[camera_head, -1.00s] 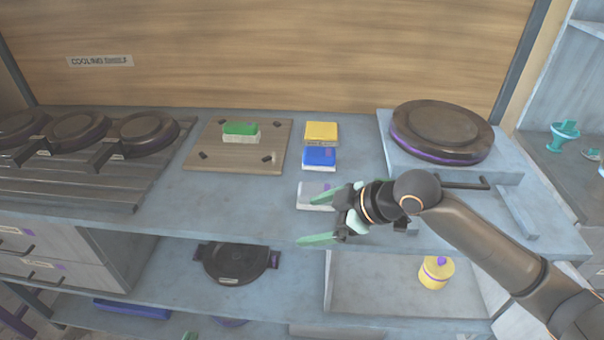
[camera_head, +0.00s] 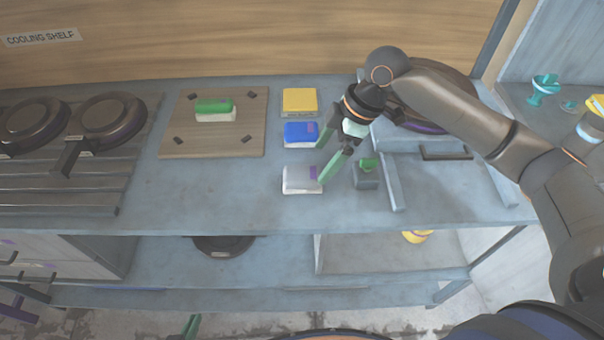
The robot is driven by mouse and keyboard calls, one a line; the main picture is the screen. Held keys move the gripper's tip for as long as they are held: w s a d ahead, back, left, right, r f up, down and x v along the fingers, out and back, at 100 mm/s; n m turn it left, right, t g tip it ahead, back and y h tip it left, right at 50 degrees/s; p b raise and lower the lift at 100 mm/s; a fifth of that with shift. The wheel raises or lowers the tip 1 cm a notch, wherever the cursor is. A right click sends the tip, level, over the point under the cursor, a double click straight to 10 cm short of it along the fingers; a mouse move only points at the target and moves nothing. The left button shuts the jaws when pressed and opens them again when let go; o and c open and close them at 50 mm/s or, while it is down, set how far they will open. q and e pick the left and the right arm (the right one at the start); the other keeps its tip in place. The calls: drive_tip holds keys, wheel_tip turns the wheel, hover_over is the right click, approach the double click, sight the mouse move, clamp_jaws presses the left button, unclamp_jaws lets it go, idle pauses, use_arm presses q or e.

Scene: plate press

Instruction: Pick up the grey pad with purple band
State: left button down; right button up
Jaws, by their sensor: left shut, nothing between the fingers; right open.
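The grey pad with the purple band (camera_head: 298,180) lies on the counter, in front of the blue pad (camera_head: 296,133). The purple band shows near its right end. My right gripper (camera_head: 323,161) is open and empty, coming in from the right above the counter. Its nearer green fingertip overlaps the pad's right edge in the picture, and its farther one is beside the blue pad. I cannot tell whether it touches the grey pad. Only a green tip of my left gripper (camera_head: 191,326) shows at the bottom edge, shut and away from the pads.
A yellow pad (camera_head: 299,101) lies behind the blue one. A wooden board (camera_head: 180,145) holding a green-topped pad (camera_head: 215,109) is to the left. A small grey block with a green top (camera_head: 366,180) stands right of the grey pad. The counter's front strip is clear.

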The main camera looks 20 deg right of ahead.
sight(312, 173)
drive_tip(key=shift+x, duration=3.45)
drive_tip(key=c, duration=1.3)
